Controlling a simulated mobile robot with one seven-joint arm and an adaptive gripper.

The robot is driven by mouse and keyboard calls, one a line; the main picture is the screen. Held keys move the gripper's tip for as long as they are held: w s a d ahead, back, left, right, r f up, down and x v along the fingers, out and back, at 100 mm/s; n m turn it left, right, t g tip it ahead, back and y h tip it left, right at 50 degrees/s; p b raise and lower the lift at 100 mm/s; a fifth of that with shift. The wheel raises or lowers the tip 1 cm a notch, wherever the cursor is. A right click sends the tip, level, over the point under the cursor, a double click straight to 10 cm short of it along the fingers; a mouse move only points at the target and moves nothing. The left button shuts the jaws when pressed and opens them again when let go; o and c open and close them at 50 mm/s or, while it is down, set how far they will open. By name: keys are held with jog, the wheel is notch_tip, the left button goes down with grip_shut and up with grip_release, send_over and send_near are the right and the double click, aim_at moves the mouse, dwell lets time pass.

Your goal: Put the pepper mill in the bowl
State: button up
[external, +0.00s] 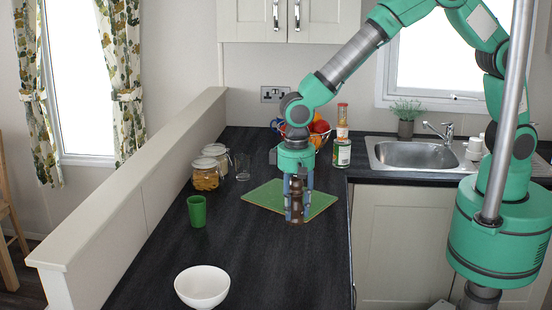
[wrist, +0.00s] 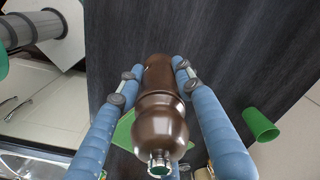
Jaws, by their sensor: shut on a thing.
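The brown pepper mill (external: 296,206) is upright at the front edge of the green board in the external view. My gripper (external: 297,196) points down and is shut on it, with a finger on either side. In the wrist view the glossy brown pepper mill (wrist: 160,112) with its metal top knob lies between the blue fingers of my gripper (wrist: 166,80). I cannot tell whether its base touches the surface. The white bowl (external: 202,286) stands empty on the dark counter at the near end, left of and nearer than my gripper.
A green cup (external: 197,211) stands between the board (external: 265,196) and the low wall. Glass jars (external: 206,174), a fruit basket (external: 318,133) and a bottle (external: 342,150) stand farther back. The counter (external: 255,250) between mill and bowl is clear.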

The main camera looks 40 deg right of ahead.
jog(key=a+r+n+p, duration=0.1)
jog(key=a+r+p, duration=0.1)
jog(key=a, duration=1.8)
jog(key=n, duration=0.1)
send_near(202, 285)
jog(key=s+a+r, duration=0.2)
jog(key=s+r, duration=0.2)
jog(key=shift+p, duration=0.4)
jog(key=shift+s, duration=0.1)
jog(key=shift+f, duration=0.2)
jog(key=shift+f, duration=3)
jog(key=shift+f, duration=1.85)
jog(key=shift+f, duration=0.15)
